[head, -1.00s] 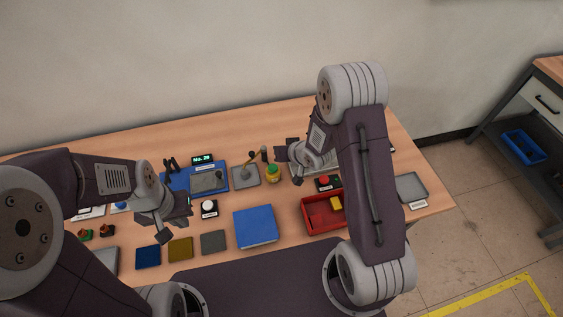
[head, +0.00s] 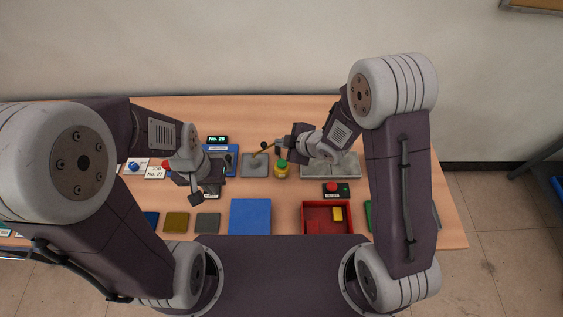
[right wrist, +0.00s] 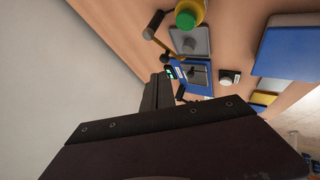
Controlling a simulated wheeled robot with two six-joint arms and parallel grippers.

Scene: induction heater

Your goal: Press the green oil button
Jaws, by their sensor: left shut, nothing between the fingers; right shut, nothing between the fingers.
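A small yellow bottle with a green top (head: 281,169) stands near the table's middle; the green top is the only green button-like part I can make out. It also shows at the top of the right wrist view (right wrist: 189,16). My right gripper (head: 281,146) is shut and empty, just behind the bottle in the head view; whether it touches is unclear. Its dark fingers (right wrist: 160,92) show in the right wrist view, apart from the bottle. My left gripper (head: 195,196) is shut and empty, left of the bottle, in front of the blue device (head: 232,158).
A grey plate with a jointed lever (head: 255,165) stands left of the bottle. A red button on a dark box (head: 332,188), a red tray (head: 304,225) and a blue block (head: 250,216) lie nearer. A wall stands behind.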

